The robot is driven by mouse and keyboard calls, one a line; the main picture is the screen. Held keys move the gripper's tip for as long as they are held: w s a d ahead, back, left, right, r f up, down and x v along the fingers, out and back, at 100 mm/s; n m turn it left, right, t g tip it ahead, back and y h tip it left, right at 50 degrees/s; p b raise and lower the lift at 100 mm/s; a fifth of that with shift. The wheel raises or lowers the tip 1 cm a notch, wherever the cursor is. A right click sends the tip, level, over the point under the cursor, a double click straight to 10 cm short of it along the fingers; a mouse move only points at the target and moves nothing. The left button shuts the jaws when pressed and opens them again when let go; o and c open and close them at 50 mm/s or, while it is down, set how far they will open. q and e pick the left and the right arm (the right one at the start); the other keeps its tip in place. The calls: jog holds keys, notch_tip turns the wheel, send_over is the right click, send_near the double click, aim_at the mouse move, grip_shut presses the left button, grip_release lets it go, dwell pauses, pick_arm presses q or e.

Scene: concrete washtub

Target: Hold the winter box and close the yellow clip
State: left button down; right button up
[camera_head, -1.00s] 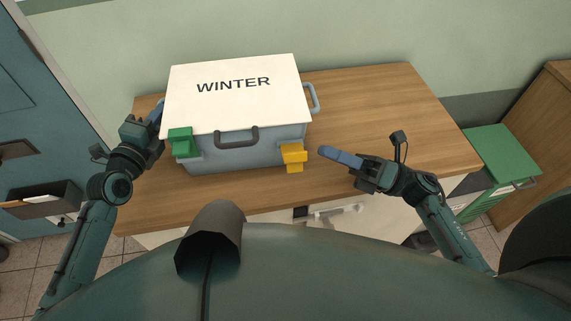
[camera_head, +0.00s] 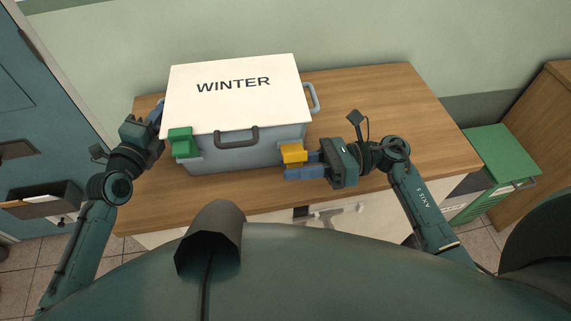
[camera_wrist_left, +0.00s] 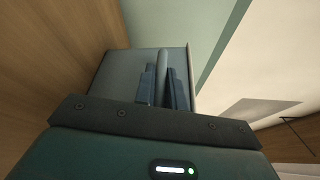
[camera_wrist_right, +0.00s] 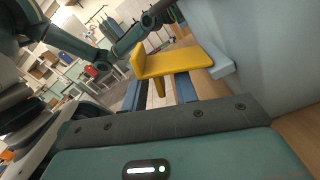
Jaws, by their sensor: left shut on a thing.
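The winter box (camera_head: 240,155) stands on the wooden counter, grey with a white lid (camera_head: 225,105) marked WINTER. My left gripper (camera_head: 156,112) is at the box's left side. In the left wrist view its blue fingers (camera_wrist_left: 162,88) are shut on the grey side handle (camera_wrist_left: 163,65). The yellow clip (camera_head: 293,151) is on the box's front right, and its plate juts outward in the right wrist view (camera_wrist_right: 175,63). My right gripper (camera_head: 303,165) is open beside the clip, its fingers apart below the plate. Whether they touch it I cannot tell.
A green clip (camera_head: 181,140) is on the front left of the box, with a dark front handle (camera_head: 237,137) between the clips. The counter (camera_head: 385,110) is clear to the right. A green-topped cabinet (camera_head: 502,150) stands at the far right.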

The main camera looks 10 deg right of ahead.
jog(key=shift+a, duration=1.15)
jog(key=shift+c, duration=0.6)
grip_shut()
